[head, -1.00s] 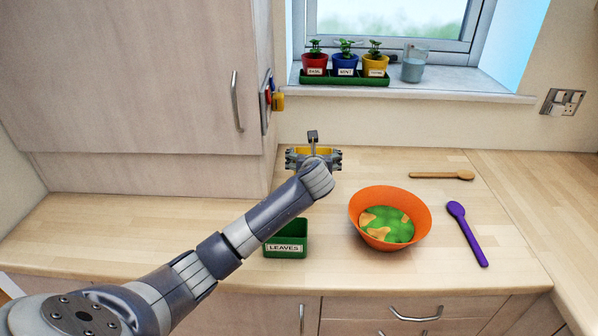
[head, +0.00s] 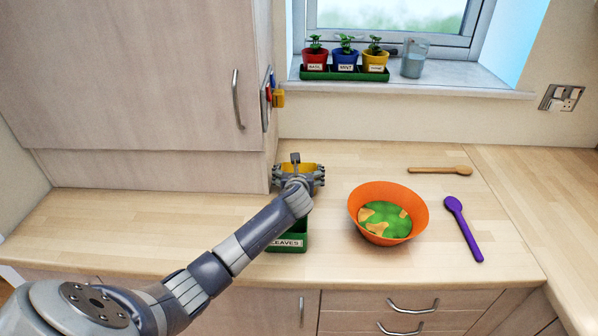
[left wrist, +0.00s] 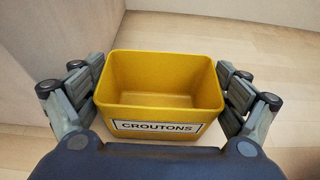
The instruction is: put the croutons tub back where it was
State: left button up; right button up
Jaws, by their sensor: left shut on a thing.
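The yellow croutons tub (left wrist: 163,70) sits between the fingers of my left gripper (left wrist: 165,95) in the left wrist view. Its label reads CROUTONS and its visible inside looks empty. The gripper is shut on the tub's two sides. In the head view only a strip of the yellow tub (head: 312,167) shows behind my left gripper (head: 298,176), beside the tall cupboard's corner. Whether the tub touches the worktop is hard to tell. The green LEAVES tub (head: 290,243) stands nearer, partly hidden by my left arm. My right gripper is not in view.
An orange bowl (head: 367,227) with green and tan contents stands to the right. The tall cupboard (head: 150,80) bounds the left. Potted herbs stand on a green tray (head: 345,74) on the sill.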

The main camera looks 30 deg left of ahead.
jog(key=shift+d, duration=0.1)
pick_arm(q)
jog(key=shift+f, duration=0.15)
jog(key=o, duration=0.8)
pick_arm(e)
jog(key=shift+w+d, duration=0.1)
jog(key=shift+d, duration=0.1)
pick_arm(q)
jog(key=shift+s+d+r, duration=0.3)
jog(key=shift+s+r, duration=0.1)
jog(key=v, duration=1.1)
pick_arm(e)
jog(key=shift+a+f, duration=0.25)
